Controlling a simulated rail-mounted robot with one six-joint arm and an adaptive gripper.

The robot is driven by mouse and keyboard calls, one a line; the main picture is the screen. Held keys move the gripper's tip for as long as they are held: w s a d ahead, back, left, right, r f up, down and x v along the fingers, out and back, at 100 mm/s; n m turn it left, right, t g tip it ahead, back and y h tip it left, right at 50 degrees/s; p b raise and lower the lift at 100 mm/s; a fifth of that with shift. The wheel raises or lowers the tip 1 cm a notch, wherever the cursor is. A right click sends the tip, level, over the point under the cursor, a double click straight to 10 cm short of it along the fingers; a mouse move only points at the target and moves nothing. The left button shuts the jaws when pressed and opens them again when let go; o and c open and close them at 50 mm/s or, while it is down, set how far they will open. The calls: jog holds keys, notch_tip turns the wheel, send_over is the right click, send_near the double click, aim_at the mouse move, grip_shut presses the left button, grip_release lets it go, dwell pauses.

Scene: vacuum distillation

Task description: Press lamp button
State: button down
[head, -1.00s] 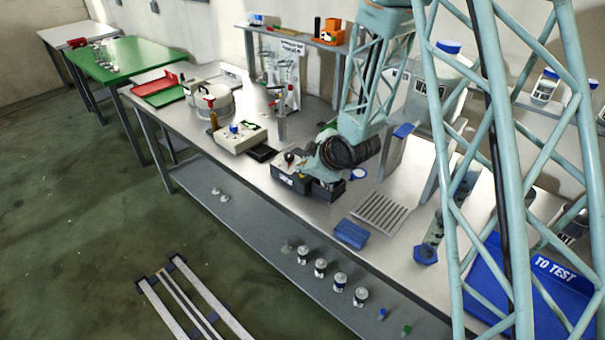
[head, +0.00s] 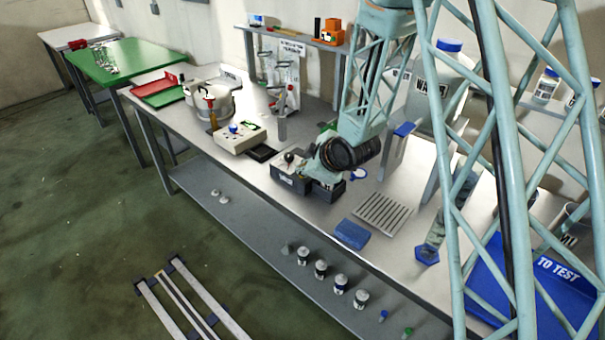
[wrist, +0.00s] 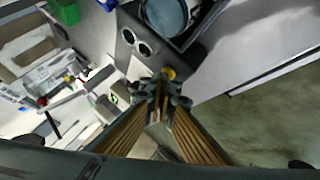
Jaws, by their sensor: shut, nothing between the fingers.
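A dark grey box (head: 289,180) stands on the bench beneath my arm in the head view. In the wrist view, a dark grey box (wrist: 128,32) has two round openings on its top. A small round yellow button (wrist: 168,73) shows at its near end; I cannot tell for sure that it is the lamp button. My gripper (wrist: 160,82) is shut and empty, its fingertips right by the yellow button. Whether they touch it cannot be told. In the head view my gripper is mostly hidden behind my own wrist.
A white device with a blue knob (head: 240,137) stands left of the box. A slotted metal rack (head: 381,214) and a blue block (head: 351,234) lie to the right on the bench (head: 310,222). A blue "TO TEST" tray (head: 560,280) is at the far right.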

jog(key=shift+r, duration=0.5)
dwell(0.3)
jog(key=shift+r+p, duration=1.35)
jog(key=shift+r, duration=1.55)
